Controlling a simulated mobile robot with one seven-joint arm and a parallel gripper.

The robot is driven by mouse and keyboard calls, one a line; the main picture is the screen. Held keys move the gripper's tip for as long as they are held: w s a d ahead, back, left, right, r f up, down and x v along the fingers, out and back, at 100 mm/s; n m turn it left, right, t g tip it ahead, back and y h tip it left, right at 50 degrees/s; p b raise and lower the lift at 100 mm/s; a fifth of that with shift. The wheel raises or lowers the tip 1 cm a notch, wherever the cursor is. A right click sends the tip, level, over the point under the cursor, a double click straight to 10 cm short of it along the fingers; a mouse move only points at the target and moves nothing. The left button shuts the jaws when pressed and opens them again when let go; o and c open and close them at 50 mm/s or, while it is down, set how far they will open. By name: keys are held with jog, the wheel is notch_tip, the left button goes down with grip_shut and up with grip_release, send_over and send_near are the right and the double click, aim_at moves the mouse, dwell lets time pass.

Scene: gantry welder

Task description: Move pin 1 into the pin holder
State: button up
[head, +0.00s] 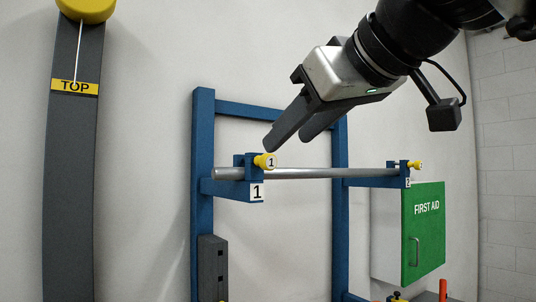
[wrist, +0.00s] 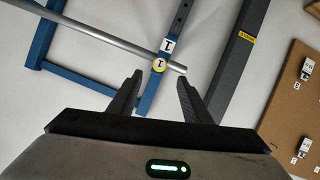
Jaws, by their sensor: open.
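Pin 1 (head: 266,161) has a yellow head marked 1. It sits in the blue bracket at the left end of the rack's arm, by the "1" label. In the wrist view pin 1 (wrist: 159,66) appears midway between the fingers, just beyond their tips. My gripper (head: 288,140) is open and empty, tilted down toward the pin from above right. Both fingers also show in the wrist view (wrist: 160,77). A dark grey block with square openings (head: 212,265) is fixed to the left blue post; I cannot tell whether it is the pin holder.
A metal bar (head: 320,173) lies across the two rack arms, close below the fingers. A second yellow pin (head: 414,165) is at the right bracket, marked 2. A green first aid cabinet (head: 423,235) is at right, a grey column (head: 70,190) at left. A brown board (wrist: 290,115) shows in the wrist view.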

jog(key=x, duration=0.8)
jog(key=shift+w+f, duration=0.1)
jog(key=shift+w, duration=0.05)
grip_shut()
jog(key=b, duration=0.1)
send_near(270, 156)
jog(key=shift+w+d+f, duration=0.1)
jog(key=shift+w+f, duration=0.2)
jog(key=shift+f, duration=0.3)
jog(key=shift+w+a+f, duration=0.1)
jog(key=shift+w+f, duration=0.2)
jog(key=shift+f, duration=0.3)
jog(key=shift+w+d+f, duration=0.1)
jog(key=shift+w+f, duration=0.2)
jog(key=shift+f, duration=0.3)
